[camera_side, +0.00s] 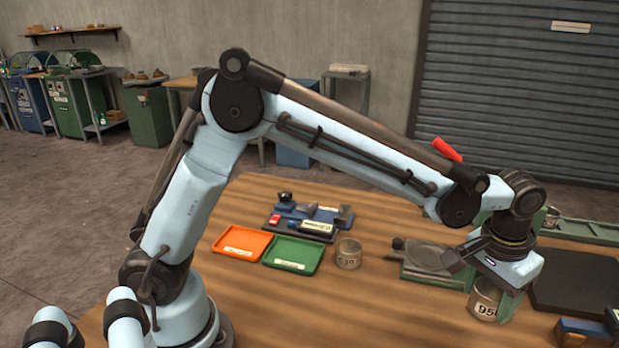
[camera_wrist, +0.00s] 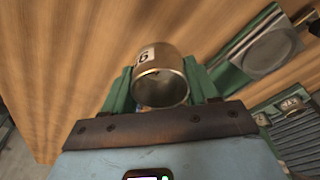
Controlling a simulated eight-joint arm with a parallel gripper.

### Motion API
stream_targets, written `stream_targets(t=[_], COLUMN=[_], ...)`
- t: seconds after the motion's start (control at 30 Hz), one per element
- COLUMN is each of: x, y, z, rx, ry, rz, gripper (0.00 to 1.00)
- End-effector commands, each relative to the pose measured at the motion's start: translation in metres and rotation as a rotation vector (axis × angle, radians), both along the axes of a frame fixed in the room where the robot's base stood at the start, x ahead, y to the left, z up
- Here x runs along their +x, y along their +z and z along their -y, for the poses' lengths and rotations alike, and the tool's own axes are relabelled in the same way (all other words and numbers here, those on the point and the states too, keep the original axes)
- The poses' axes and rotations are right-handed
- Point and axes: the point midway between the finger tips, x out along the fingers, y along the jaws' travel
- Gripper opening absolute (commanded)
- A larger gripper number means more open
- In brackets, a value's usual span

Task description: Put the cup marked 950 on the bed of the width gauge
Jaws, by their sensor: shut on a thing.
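The cup marked 950 (camera_side: 484,304) is a small metal cup with a white label. My gripper (camera_side: 490,290) is shut on it, with a green finger on each side. In the wrist view the cup (camera_wrist: 160,72) sits between the fingers (camera_wrist: 163,88), its open mouth facing the camera and its label partly seen. I cannot tell whether its base touches the table. A blue device (camera_side: 310,220) with a black knob, a red block and a white label stands beyond the trays. It looks like the width gauge, but its label is too small to read.
A second labelled cup (camera_side: 348,258) stands right of the orange tray (camera_side: 242,243) and green tray (camera_side: 292,254). A grey-green device (camera_side: 425,262) with a round plate lies left of my gripper. A black mat (camera_side: 575,283) and a blue frame (camera_side: 585,328) are at right.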

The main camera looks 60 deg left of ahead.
Motion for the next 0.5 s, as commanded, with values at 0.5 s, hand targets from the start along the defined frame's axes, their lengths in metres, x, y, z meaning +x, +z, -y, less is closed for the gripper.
stream_targets(t=[0.5], x=[0.049], y=[-0.044], z=[-0.045], rx=[0.0], ry=[-0.001], rz=[0.0], gripper=[0.24])
